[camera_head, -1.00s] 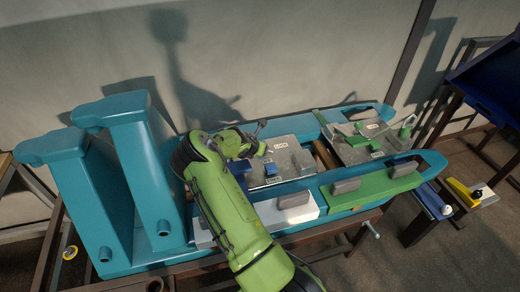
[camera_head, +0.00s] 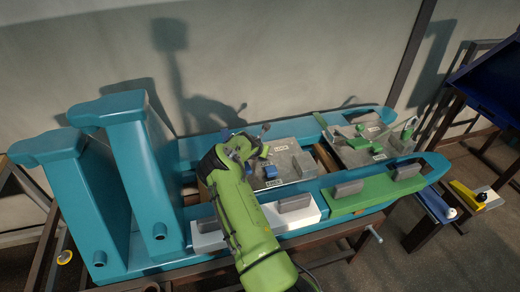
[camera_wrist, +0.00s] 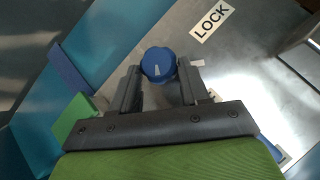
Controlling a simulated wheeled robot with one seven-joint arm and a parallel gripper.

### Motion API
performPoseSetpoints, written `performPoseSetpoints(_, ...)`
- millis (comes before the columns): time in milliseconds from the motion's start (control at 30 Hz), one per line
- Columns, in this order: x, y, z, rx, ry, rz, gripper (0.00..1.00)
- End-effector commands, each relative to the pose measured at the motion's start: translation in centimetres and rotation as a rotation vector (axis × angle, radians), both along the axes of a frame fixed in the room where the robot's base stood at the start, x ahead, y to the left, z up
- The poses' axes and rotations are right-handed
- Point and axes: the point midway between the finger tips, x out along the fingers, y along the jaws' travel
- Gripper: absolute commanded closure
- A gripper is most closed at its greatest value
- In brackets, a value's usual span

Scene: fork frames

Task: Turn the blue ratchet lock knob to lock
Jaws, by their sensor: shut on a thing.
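A white LOCK label (camera_wrist: 211,21) lies on the plate to the upper right of the knob. In the head view, my green arm reaches the near grey plate (camera_head: 297,162), which bears a LOCK label (camera_head: 280,149). There my arm hides the knob and I cannot make out the fingertips.
A small blue part (camera_head: 270,172) stands on the near plate. A second plate with green parts (camera_head: 362,146) is to the right. White (camera_head: 298,214) and green (camera_head: 375,192) blocks line the front. Two tall teal columns (camera_head: 130,170) stand left. A wall is behind.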

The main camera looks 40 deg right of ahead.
Motion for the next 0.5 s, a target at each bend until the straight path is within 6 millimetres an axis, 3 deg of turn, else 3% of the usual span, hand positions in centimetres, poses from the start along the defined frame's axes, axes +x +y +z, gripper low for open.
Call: performPoseSetpoints(500,-0.42,-0.25,0.31,0.001,0.002,0.123,0.85)
